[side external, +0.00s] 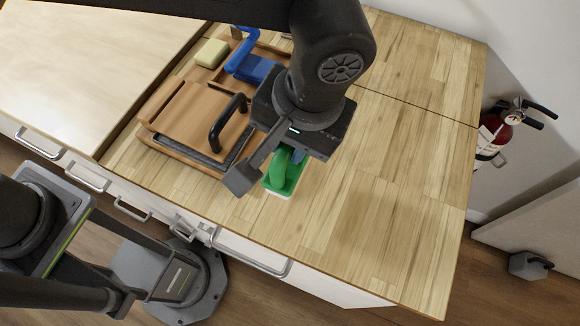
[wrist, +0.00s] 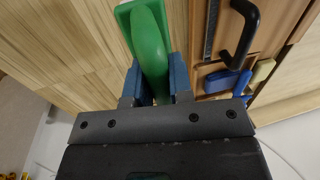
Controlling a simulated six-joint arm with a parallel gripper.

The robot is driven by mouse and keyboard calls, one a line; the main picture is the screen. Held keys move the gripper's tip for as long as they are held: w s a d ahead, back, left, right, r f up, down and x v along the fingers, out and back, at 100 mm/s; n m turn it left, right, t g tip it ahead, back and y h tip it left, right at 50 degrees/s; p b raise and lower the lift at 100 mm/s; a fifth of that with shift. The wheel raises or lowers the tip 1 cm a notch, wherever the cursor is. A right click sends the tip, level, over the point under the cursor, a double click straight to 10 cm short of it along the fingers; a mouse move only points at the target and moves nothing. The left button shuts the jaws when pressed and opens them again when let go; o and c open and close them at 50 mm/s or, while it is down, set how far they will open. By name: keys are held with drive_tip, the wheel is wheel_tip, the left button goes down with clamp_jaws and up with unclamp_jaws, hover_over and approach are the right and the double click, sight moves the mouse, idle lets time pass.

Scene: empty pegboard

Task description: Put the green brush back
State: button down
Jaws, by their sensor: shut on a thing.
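The green brush (side external: 284,178) is below my gripper (side external: 290,157) in the side view, over the wooden worktop near its front edge. Its green back is up and a pale strip shows along its lower edge. In the wrist view, the green brush (wrist: 149,38) has its rounded handle between the two blue fingers of my gripper (wrist: 157,78), which is shut on it. I cannot tell whether the brush touches the worktop. A wooden organizer (side external: 178,112) with a black handle lies to the left of the brush. My gripper hides part of the brush in the side view.
A blue brush (side external: 256,68) and a yellow block (side external: 212,53) sit at the organizer's far end. The black handle (side external: 227,122) stands up close to my gripper. The worktop (side external: 390,180) to the right is clear. A fire extinguisher (side external: 493,135) stands beyond its right edge.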

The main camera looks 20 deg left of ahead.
sight(290, 167)
drive_tip(key=shift+f, duration=3.45)
drive_tip(key=shift+f, duration=0.1)
drive_tip(key=c, duration=1)
unclamp_jaws()
